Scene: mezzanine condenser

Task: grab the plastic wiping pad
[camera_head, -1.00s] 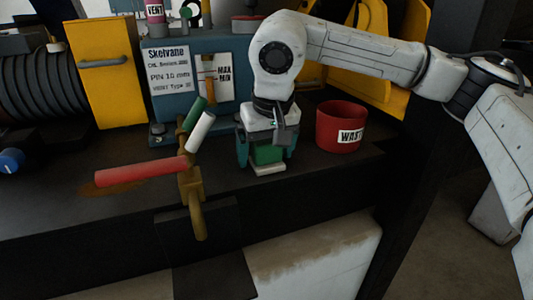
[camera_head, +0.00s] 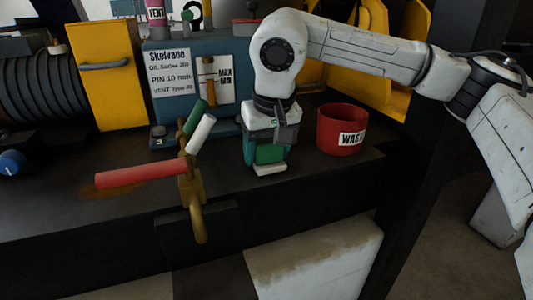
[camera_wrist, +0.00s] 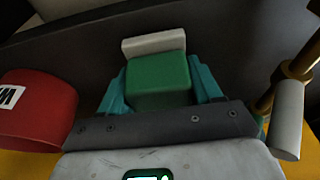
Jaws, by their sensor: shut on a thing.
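The wiping pad (camera_head: 268,153) is a green block with a pale base strip, standing on the dark bench top. It also shows in the wrist view as a green block (camera_wrist: 158,80) with the pale strip at its far end. My gripper (camera_head: 265,150) points down over the pad, with its teal fingers shut on the pad's two sides. In the wrist view the fingers (camera_wrist: 158,88) press against its left and right faces. I cannot tell whether the pad is lifted off the bench.
A red waste bin (camera_head: 341,130) stands close to the right of the pad. A brass valve (camera_head: 192,190) with red, white and green handles is to the left, at the bench's front edge. A blue machine (camera_head: 178,60) with labels stands behind. A yellow cabinet (camera_head: 105,85) is at back left.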

